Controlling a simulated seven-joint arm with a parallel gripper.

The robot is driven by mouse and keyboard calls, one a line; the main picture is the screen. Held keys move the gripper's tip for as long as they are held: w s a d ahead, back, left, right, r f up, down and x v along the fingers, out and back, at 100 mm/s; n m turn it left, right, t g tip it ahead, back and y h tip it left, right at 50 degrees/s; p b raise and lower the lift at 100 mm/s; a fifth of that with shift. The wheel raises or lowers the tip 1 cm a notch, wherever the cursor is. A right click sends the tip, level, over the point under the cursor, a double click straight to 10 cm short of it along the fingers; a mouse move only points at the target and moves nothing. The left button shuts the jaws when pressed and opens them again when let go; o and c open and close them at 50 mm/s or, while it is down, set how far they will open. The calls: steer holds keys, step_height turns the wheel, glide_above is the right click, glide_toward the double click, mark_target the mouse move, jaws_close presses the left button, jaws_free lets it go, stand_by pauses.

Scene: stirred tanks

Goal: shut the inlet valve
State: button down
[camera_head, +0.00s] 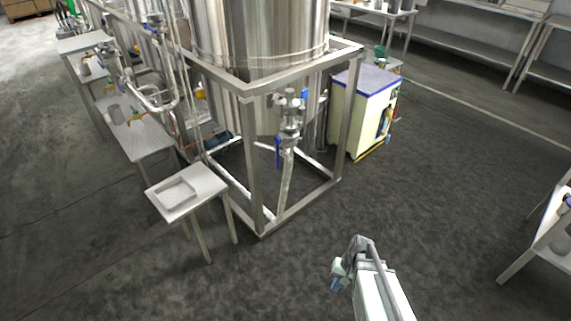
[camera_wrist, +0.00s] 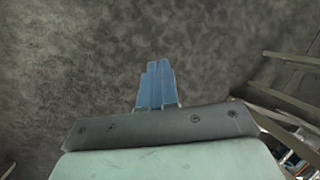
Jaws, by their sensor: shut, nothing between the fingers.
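A steel tank (camera_head: 260,40) stands in a square metal frame in the head view. At its front is a pipe fitting (camera_head: 290,125) with two blue valve handles. The upper blue handle (camera_head: 305,97) stands upright at the right of the fitting. The lower blue handle (camera_head: 278,152) hangs along the pipe on its left. I cannot tell which one is the inlet valve. My gripper (camera_head: 335,285) is in front of the frame, well apart from both handles. In the wrist view its blue fingers (camera_wrist: 156,84) are together and empty, over bare floor.
A small steel table (camera_head: 211,184) with a shallow tray (camera_head: 176,194) stands left of the frame. Another table (camera_head: 535,235) is at the right edge. The dark floor (camera_head: 430,190) between is clear.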

steer(key=w+a+r+m+t+y, duration=0.1)
steer(key=w+a+r+t+y, duration=0.2)
steer(key=w+r, duration=0.5)
steer(key=w+a+r+m+t+y, duration=0.2)
steer(key=w+r+t+y, duration=0.3)
steer(key=w+r, duration=0.3)
steer(key=w+a+r+m+t+y, duration=0.1)
steer(key=w+a+r+t+y, duration=0.2)
steer(key=w+r, duration=0.5)
steer(key=w+a+t, duration=0.1)
steer(key=w, duration=0.4)
steer(key=shift+r+y, duration=0.15)
steer(key=shift+y, duration=0.25)
glide_toward(278, 156)
steer(key=w+a, duration=0.1)
steer(key=w+a+f, duration=0.1)
steer(key=a, duration=0.1)
steer(key=w+a+f, duration=0.1)
steer(key=w+a, duration=0.1)
steer(key=shift+a+f, duration=0.2)
steer(key=shift+f, duration=0.05)
steer(key=shift+w, duration=0.15)
